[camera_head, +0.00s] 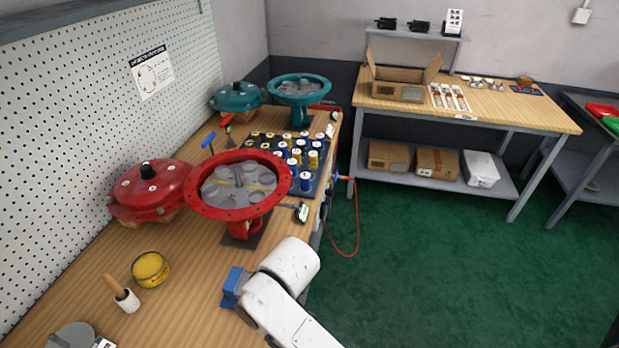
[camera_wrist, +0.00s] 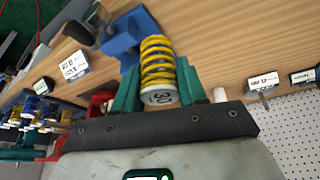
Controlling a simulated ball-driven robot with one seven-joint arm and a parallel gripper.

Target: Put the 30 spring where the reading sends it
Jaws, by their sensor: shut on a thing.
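My gripper (camera_wrist: 157,78) is shut on the 30 spring (camera_wrist: 158,62), a yellow coil with a pale end cap marked 30, in the wrist view. The spring's far end overlaps a blue block (camera_wrist: 122,38); I cannot tell whether they touch. The blue block (camera_head: 232,286) also shows in the head view, where my white arm hides the gripper and spring. An open red housing (camera_head: 287,196) with grey round seats stands on the bench. An open teal housing (camera_head: 325,87) stands behind it. A small display (camera_head: 302,212) stands beside the red housing; its text is too small to read.
A dark rack (camera_head: 312,190) holds several blue, yellow and white springs. Red (camera_head: 150,188) and teal (camera_head: 237,97) covers stand along the pegboard. A second table (camera_head: 500,112) holds an open box (camera_head: 400,90).

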